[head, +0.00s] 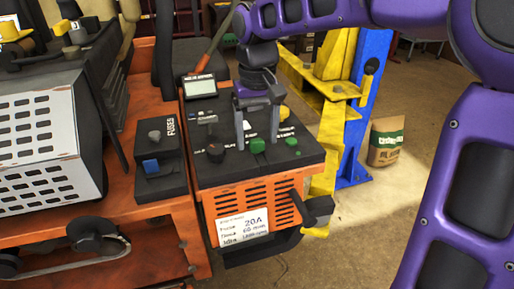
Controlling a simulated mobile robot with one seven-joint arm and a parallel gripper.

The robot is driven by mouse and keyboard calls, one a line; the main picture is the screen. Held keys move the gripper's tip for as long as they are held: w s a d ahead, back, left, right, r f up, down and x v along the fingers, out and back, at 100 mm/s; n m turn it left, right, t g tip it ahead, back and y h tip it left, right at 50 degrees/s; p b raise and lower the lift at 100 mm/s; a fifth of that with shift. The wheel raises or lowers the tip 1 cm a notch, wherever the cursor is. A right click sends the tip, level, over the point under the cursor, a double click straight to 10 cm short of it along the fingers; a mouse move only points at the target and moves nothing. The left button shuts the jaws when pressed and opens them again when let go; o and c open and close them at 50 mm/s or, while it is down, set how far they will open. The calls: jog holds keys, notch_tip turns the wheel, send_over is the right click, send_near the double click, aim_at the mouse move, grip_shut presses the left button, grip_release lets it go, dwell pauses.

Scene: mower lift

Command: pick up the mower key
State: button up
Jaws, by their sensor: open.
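I cannot make out the mower key for certain; it may be too small to tell or hidden by my gripper. My gripper (258,128) is open over the black control panel (204,172) of the orange mower (155,222), fingers pointing down. A green knob (257,146) shows just below and between the fingertips. I see nothing clearly held. Whether the fingertips touch the panel I cannot tell.
The panel also carries a black knob (215,152), another green knob (292,143), a yellow knob (283,112) and a display (201,88). A fuse box (160,160) stands left. A yellow-and-blue lift post (357,120) and a paper bag (386,143) are right.

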grip_shut()
dwell(0.4)
